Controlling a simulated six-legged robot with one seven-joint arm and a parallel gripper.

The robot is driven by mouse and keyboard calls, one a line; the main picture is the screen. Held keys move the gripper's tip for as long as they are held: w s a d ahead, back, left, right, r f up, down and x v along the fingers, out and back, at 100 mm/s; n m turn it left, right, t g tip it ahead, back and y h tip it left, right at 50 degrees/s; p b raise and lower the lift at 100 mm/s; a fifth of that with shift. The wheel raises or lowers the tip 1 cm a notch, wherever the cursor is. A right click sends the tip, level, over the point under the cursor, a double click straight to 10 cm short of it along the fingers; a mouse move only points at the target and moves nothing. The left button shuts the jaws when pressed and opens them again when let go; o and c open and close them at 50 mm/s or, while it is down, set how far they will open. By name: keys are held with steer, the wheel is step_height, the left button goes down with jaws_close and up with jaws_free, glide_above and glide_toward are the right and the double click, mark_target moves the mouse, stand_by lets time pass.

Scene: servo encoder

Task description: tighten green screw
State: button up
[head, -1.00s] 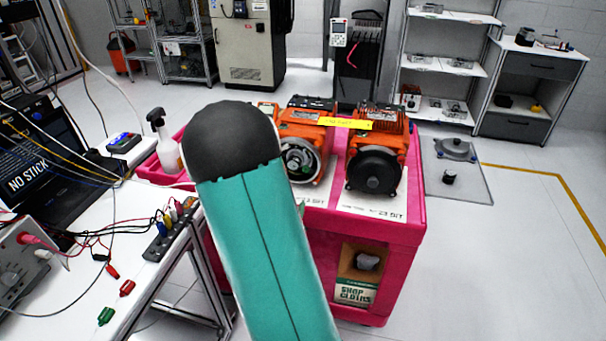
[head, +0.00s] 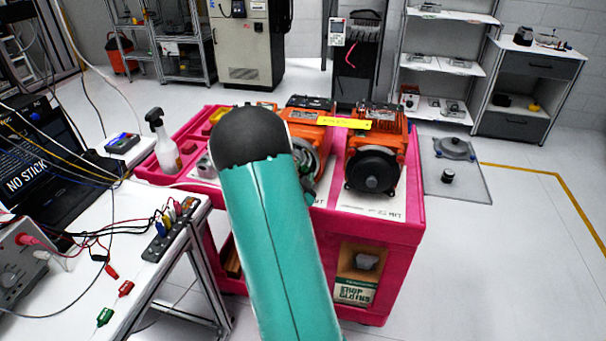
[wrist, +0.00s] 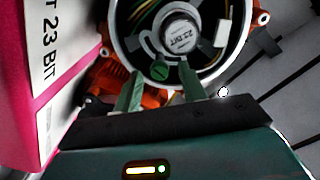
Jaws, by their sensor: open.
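In the head view the orange motor with the open end (head: 322,140) stands on the pink cart (head: 290,225). My teal and black arm hides part of it. The screw cannot be made out there.
A second orange motor (head: 373,150) with a black cover stands to the right. A yellow strip (head: 343,123) lies across the motors' near tops. A spray bottle (head: 162,145) stands on the cart's left. A cluttered bench (head: 150,265) is at left.

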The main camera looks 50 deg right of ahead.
jaws_close()
steer(key=shift+m, duration=0.4)
steer(key=m, duration=0.7)
steer(key=shift+f, duration=0.1)
steer(key=m, duration=0.4)
steer(key=shift+m, duration=1.9)
